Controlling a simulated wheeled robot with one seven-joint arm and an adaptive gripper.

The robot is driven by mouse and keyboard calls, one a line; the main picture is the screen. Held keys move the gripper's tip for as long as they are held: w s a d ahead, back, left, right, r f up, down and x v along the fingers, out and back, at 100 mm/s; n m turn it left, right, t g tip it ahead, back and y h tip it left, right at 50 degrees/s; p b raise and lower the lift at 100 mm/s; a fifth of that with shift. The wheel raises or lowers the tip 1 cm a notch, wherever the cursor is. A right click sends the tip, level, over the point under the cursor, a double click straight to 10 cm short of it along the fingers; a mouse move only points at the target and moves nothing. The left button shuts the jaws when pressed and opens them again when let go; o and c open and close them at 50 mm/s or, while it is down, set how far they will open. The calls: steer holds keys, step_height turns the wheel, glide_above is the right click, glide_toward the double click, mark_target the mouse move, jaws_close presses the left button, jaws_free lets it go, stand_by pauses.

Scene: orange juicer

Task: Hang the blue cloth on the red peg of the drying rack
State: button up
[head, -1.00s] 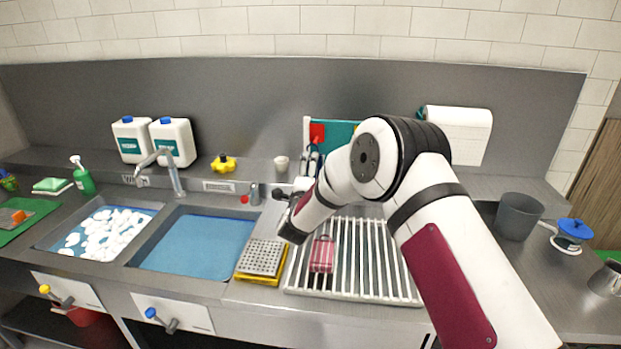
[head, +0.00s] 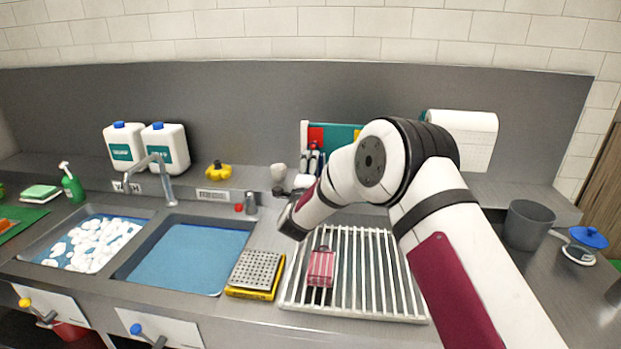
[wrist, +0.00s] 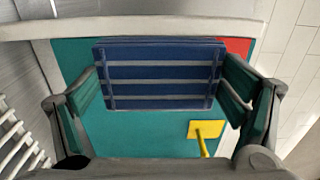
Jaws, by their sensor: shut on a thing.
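The blue cloth (wrist: 160,91), with pale stripes, is held between the two fingers of my gripper (wrist: 160,85) in the wrist view. It hangs in front of a teal board (wrist: 150,134) with a pale frame. A red patch (wrist: 239,46) shows on the board just beyond the cloth's upper right corner. A yellow plate with a peg (wrist: 206,132) is lower right, apart from the cloth. In the head view the board (head: 340,133) stands behind the counter, with a red part (head: 316,136) at its left. There my arm hides much of the board; the cloth is hard to make out.
A slatted drainer (head: 390,285) with a pink striped item (head: 321,267) lies below my arm. A perforated block on a yellow base (head: 257,273) and a sink (head: 190,258) are left. A paper roll (head: 468,132) and grey cup (head: 525,222) are right.

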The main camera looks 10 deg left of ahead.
steer(key=shift+w+b, duration=0.6)
steer(key=shift+w, duration=0.4)
steer(key=shift+w+f+b, duration=0.25)
steer(key=shift+w+b, duration=0.3)
steer(key=shift+w, duration=0.05)
steer(key=o, duration=1.1)
steer(key=shift+s, duration=0.1)
